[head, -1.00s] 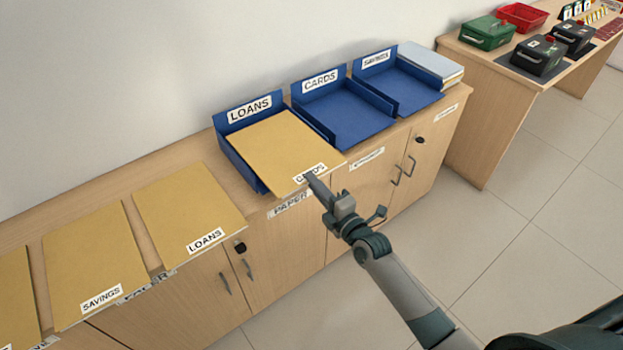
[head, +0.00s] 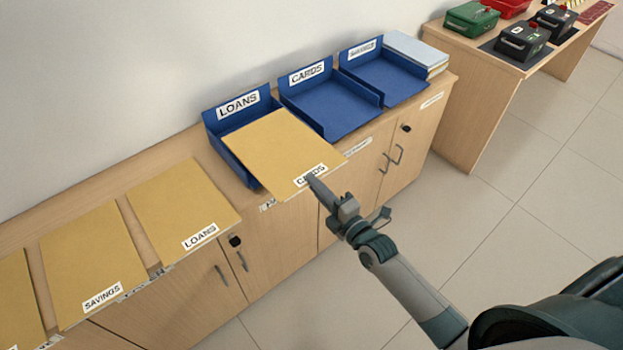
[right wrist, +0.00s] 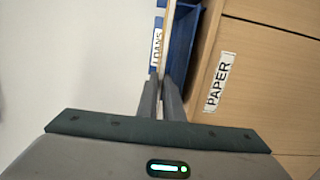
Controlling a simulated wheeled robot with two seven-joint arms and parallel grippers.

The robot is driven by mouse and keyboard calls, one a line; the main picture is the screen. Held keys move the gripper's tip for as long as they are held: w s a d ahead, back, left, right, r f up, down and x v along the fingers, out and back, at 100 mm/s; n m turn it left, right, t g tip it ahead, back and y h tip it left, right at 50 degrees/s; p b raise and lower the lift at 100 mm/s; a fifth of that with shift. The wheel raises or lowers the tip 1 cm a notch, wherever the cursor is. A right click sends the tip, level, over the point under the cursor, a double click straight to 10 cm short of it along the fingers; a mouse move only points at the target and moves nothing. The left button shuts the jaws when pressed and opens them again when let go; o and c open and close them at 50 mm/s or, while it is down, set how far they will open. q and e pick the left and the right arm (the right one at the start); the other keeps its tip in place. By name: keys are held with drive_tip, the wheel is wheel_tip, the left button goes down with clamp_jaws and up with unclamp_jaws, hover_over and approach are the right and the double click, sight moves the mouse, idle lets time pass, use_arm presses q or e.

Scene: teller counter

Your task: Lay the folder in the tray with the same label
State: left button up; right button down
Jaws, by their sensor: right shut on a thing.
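My right gripper (head: 316,184) is shut on the front edge of a tan folder (head: 270,145) labelled CARDS. The folder is over the blue LOANS tray (head: 228,150) and covers most of it, its front edge reaching past the counter's front; I cannot tell whether it touches the tray. The blue CARDS tray (head: 335,108) stands to the right of it and is empty. The blue SAVINGS tray (head: 392,80), its label blurred, is further right and also empty. In the right wrist view, the folder (right wrist: 168,38) shows edge-on between the fingers (right wrist: 161,95). My left gripper is not in view.
Folders labelled LOANS (head: 180,200) and SAVINGS (head: 85,255) lie on the counter to the left, with another partly cut off. A stack of paper (head: 416,52) stands right of the trays. Boxes sit on a separate desk (head: 478,55).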

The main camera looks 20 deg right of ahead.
drive_tip(key=s, duration=0.1)
drive_tip(key=s+d+r+p, duration=0.1)
drive_tip(key=s, duration=0.1)
drive_tip(key=s+r+p, duration=0.1)
drive_tip(key=shift+s+d, duration=0.15)
drive_tip(key=shift+s, duration=0.15)
idle(0.4)
drive_tip(key=s+a+r, duration=0.4)
drive_tip(key=a+r, duration=0.1)
drive_tip(key=r, duration=0.2)
drive_tip(key=s+d+r+m+h+b, duration=0.1)
drive_tip(key=s+d+r+m+h, duration=0.2)
drive_tip(key=r, duration=0.6)
drive_tip(key=s+h, duration=0.2)
drive_tip(key=s, duration=0.1)
drive_tip(key=shift+d+t, duration=0.15)
drive_tip(key=shift+t, duration=0.15)
